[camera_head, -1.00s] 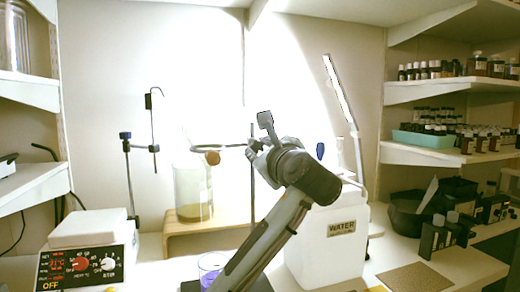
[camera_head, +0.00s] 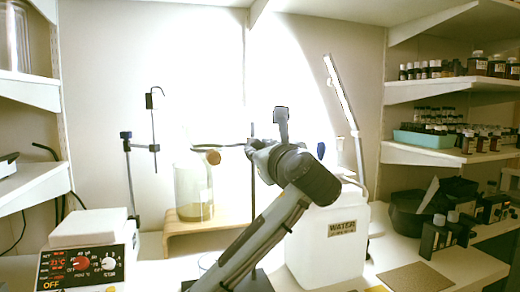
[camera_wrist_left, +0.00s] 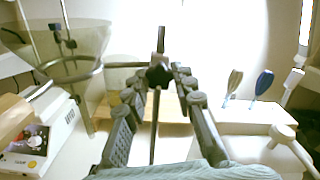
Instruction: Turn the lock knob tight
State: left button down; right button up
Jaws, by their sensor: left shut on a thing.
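The lock knob (camera_wrist_left: 158,75) is a small dark piece on the upright rod of a stand. The rod (camera_wrist_left: 154,125) runs below it, and also shows in the head view (camera_head: 253,190). In the left wrist view my left gripper (camera_wrist_left: 160,74) has its fingertips on either side of the knob, shut on it. In the head view my left gripper (camera_head: 254,147) is at the rod, near the ring clamp's height, and hides the knob. My right gripper is in neither view.
A glass vessel with yellowish liquid (camera_head: 193,190) stands on a wooden riser (camera_head: 180,240) left of the rod. A white water container (camera_head: 328,245) is close behind my arm at right. A hotplate (camera_head: 88,255) stands at left. Bottles fill the right shelves.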

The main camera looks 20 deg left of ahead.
pick_arm(q)
jog(key=shift+r, duration=0.1)
jog(key=c, duration=1.2)
grip_release()
jog(key=v, duration=1.2)
